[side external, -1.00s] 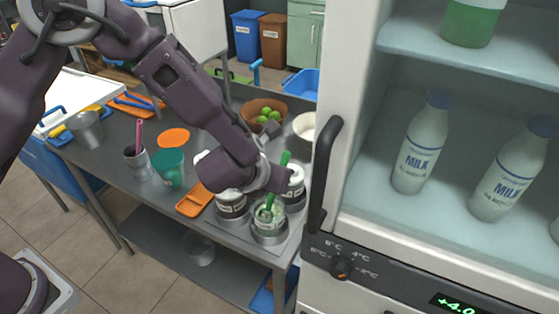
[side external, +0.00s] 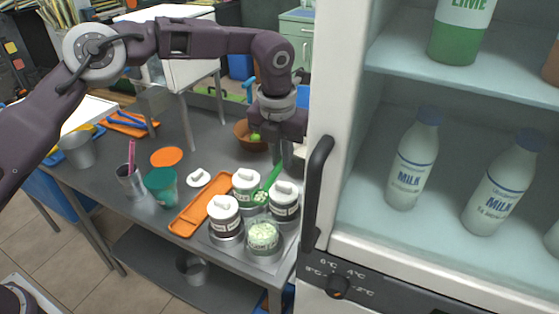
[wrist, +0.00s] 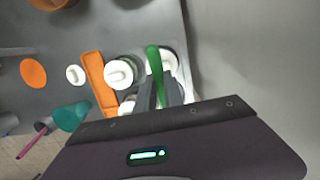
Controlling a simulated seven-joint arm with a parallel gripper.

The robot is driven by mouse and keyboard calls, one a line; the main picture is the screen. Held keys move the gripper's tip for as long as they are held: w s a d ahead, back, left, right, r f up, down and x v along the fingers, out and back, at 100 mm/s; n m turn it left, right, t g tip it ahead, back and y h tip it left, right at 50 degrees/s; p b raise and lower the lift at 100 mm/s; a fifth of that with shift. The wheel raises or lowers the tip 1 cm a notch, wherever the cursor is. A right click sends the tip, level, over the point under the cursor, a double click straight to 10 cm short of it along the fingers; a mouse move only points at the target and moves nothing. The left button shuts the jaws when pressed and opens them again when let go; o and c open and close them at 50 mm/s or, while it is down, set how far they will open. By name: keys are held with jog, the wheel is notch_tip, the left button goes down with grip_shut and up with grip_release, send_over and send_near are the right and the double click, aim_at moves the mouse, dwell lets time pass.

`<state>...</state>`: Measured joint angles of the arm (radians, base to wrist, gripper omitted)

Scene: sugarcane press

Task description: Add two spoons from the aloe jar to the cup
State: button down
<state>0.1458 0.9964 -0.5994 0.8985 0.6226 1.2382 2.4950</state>
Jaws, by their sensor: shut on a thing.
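My gripper (side external: 285,152) is shut on a green spoon (side external: 272,178), held tilted above the jars. The spoon's bowl carries pale green bits. Below it stands an open jar (side external: 263,237) filled with pale green pieces; I take it as the aloe jar, though its label is not readable. A teal cup (side external: 162,187) stands to the left on the table. In the wrist view the green spoon (wrist: 155,66) rises from between my fingers (wrist: 160,95), and the teal cup (wrist: 72,115) is at the left. The open jar is hidden there by my gripper.
An orange tray (side external: 200,206) and a loose white lid (side external: 198,177) lie between jars and cup. A metal cup (side external: 130,180) holds a pink stick. The fridge door handle (side external: 318,185) is close on the right.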

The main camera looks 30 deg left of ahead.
dwell(0.5)
jog(key=a+f+y, duration=0.2)
jog(key=a+y, duration=0.5)
jog(key=a, duration=0.8)
jog(key=w+a+f+g+y, duration=0.1)
jog(key=a+y, duration=0.5)
jog(key=a, duration=1)
jog(key=shift+w+f+n+y, duration=0.3)
jog(key=shift+f+y, duration=0.1)
jog(key=shift+f, duration=0.5)
jog(key=shift+a, duration=0.1)
